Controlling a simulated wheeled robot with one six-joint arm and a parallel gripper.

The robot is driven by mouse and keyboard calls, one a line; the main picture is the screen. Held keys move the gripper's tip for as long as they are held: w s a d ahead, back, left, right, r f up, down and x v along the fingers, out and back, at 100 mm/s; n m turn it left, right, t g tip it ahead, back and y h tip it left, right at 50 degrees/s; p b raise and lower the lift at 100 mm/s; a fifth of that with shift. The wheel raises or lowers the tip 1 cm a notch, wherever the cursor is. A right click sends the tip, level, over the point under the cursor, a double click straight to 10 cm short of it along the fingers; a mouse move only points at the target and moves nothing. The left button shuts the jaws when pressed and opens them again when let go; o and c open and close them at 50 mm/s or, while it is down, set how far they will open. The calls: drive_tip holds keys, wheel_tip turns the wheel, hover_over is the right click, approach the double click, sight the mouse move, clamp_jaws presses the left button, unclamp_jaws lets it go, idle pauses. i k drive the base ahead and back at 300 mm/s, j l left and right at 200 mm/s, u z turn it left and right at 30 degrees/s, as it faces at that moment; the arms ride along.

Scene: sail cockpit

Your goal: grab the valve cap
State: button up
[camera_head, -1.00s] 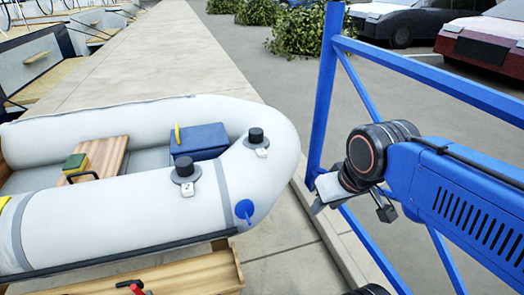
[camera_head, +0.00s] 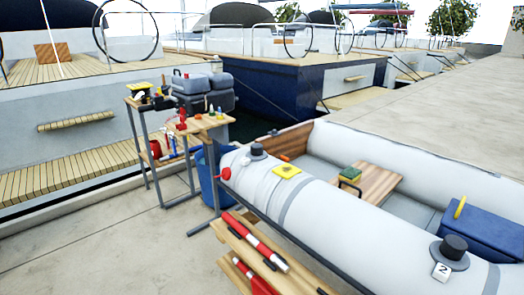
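A grey-white inflatable dinghy (camera_head: 325,215) lies at the right. A black cap on a grey round base (camera_head: 453,247) sits upright on its near tube, beside a white tag marked 2 (camera_head: 441,271). Another black cap (camera_head: 257,150) sits at the tube's left end. A small red round piece (camera_head: 225,174) is on the end of the tube below it. I cannot tell for certain which of these is the valve cap. My gripper and arm are out of view.
A workbench (camera_head: 205,124) with tools and grey cases stands left of the dinghy, a blue bin (camera_head: 208,183) beside it. A wooden shelf (camera_head: 240,247) with red cylinders is in front. A yellow cloth (camera_head: 287,171) and blue box (camera_head: 487,232) are on the dinghy. Left foreground paving is clear.

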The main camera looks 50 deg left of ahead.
sight(257, 148)
drive_tip(key=j, duration=2.05)
